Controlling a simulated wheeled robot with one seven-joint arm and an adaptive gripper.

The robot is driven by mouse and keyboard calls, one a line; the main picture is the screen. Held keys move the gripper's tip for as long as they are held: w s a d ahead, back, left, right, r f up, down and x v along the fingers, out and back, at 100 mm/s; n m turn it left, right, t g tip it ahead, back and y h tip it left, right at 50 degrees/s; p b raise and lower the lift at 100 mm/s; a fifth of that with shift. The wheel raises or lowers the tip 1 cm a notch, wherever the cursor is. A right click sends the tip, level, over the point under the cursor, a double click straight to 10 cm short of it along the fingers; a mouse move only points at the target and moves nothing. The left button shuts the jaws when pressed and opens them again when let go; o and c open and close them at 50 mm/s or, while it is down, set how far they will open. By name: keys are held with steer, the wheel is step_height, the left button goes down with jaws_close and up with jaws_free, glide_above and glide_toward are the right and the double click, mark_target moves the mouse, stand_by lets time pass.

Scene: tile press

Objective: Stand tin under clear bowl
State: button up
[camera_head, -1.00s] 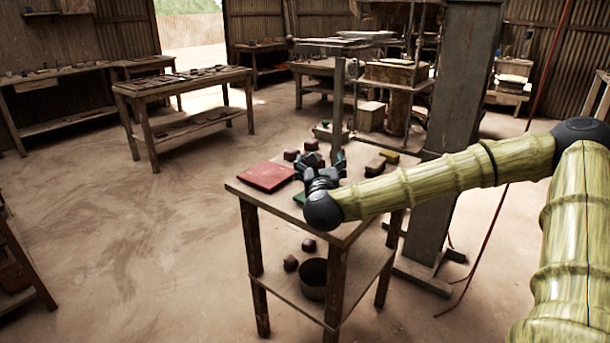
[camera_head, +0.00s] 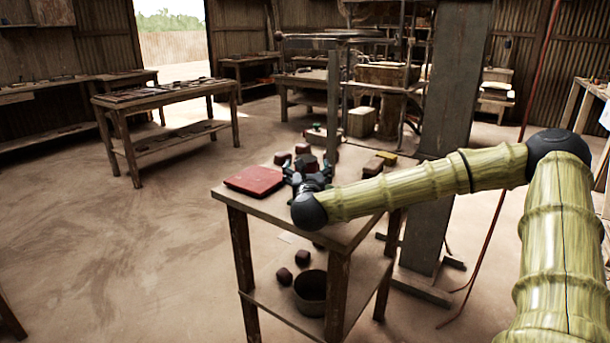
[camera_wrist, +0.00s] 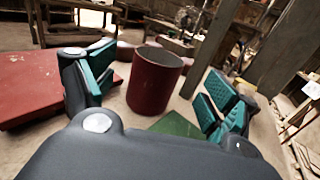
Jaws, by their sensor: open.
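A dark red, open-topped cylinder, which looks like the tin (camera_wrist: 154,82), stands upright on the table in the wrist view. My gripper (camera_wrist: 152,92) is open, with its teal-padded fingers on either side of the tin and a visible gap to each. In the head view my gripper (camera_head: 309,170) is over the near part of the table, and its fingers and wrist partly hide the tin. I cannot make out a clear bowl in either view.
A red slab (camera_head: 254,180) lies left of my gripper. A green flat piece (camera_wrist: 178,125) lies by the tin's base. Small blocks, one yellow (camera_head: 387,158), lie farther back on the table (camera_head: 345,229). A dark round pot (camera_head: 310,291) stands on the lower shelf.

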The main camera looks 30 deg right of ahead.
mark_target(306, 160)
steer(key=shift+x, duration=3.1)
steer(key=c, duration=1.2)
steer(key=shift+r, duration=0.1)
